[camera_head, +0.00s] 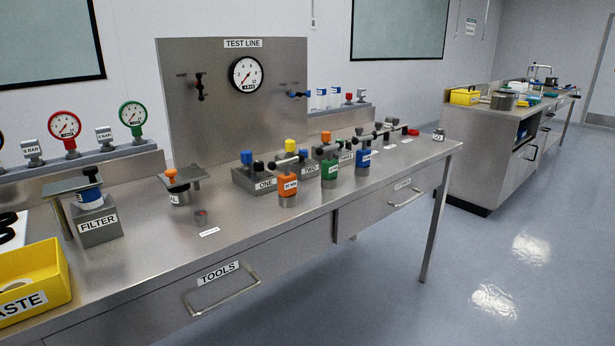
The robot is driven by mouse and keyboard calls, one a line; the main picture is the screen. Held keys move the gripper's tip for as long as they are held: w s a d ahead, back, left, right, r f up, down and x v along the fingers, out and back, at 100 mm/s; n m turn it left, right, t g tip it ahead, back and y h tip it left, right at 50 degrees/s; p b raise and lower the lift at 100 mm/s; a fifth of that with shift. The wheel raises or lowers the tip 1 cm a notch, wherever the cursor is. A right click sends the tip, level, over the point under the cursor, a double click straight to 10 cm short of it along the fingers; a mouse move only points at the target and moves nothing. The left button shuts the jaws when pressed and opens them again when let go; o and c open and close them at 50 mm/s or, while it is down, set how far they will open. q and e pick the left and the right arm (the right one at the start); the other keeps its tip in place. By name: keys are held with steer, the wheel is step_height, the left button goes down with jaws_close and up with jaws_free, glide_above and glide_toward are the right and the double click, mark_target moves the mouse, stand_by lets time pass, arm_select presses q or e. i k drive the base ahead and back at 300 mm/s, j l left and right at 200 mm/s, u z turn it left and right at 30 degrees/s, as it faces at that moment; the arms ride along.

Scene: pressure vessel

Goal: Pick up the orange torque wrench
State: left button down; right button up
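The orange torque wrench (288,185) stands upright on the steel bench, in front of the block labelled ONE. It has an orange body with a white label, a metal base and a bar handle with dark ends across its top. A similar green wrench (329,170) and a blue wrench (363,160) stand in a row to its right. Neither of my grippers shows in the head view.
The steel bench (150,255) carries a yellow waste bin (50,268), a FILTER block (98,228) and a TEST LINE panel (225,100) at the back. Labelled blocks stand close behind the wrenches. The bench top in front of the orange wrench is clear.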

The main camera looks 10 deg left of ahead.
mark_target(287, 182)
steer(key=i+l+u, duration=0.65)
steer(key=i+l, duration=0.3)
